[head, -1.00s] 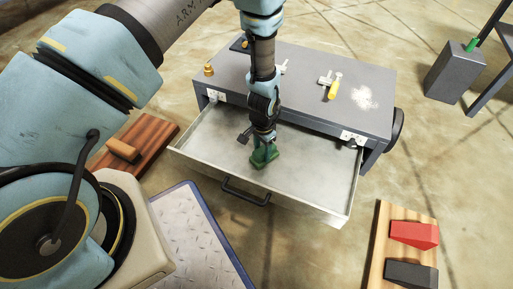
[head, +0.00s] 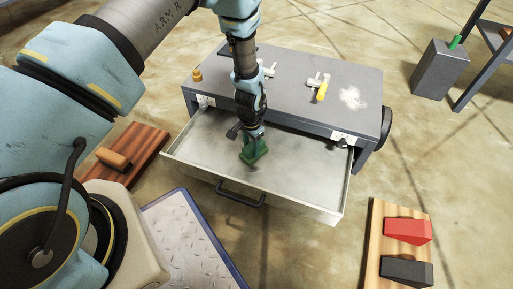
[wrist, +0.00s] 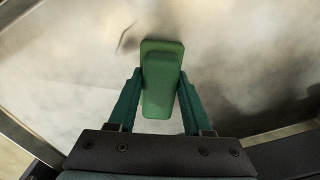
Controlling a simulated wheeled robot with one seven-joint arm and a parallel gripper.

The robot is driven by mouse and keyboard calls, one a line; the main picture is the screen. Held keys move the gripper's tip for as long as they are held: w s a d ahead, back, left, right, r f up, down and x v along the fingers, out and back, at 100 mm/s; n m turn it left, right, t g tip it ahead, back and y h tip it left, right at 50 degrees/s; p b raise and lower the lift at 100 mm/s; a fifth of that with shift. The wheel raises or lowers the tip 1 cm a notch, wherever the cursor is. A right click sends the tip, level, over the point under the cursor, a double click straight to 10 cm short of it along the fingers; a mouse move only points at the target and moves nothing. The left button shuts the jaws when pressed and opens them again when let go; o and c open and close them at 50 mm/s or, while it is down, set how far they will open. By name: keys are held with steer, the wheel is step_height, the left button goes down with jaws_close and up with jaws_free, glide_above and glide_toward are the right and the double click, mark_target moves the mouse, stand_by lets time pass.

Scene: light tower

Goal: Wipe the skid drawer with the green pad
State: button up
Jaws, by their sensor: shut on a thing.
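The skid drawer (head: 300,172) is pulled open from the front of a grey skid (head: 300,85). Its pale floor has dusty, smudged patches, with dark smears also showing in the wrist view (wrist: 75,70). My gripper (head: 251,143) points down into the drawer, left of its middle. It is shut on the green pad (head: 256,153), which is low over or on the drawer floor; I cannot tell whether it touches. In the wrist view the pad (wrist: 162,75) sits between both fingers. The drawer's black handle (head: 240,194) is on its front.
On the skid top are a yellow-handled valve (head: 322,90), a brass fitting (head: 197,75) and a white powdery patch (head: 352,97). Wooden boards with a brown block (head: 113,158) and red and black wedges (head: 407,230) lie on the floor either side. The drawer's walls rise around the pad.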

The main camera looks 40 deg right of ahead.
steer(key=shift+w+a, duration=0.3)
steer(key=shift+w, duration=0.15)
steer(key=shift+f, duration=0.1)
steer(key=shift+s, duration=0.1)
steer(key=shift+s+d+p, duration=0.2)
steer(key=shift+s+d, duration=0.3)
steer(key=shift+s, duration=0.25)
steer(key=shift+s+d+p, duration=0.2)
steer(key=shift+s+d, duration=0.25)
steer(key=shift+s, duration=0.25)
steer(key=shift+w+r+p, duration=0.1)
steer(key=shift+r+p, duration=2.3)
steer(key=shift+r, duration=0.7)
steer(key=shift+r, duration=0.1)
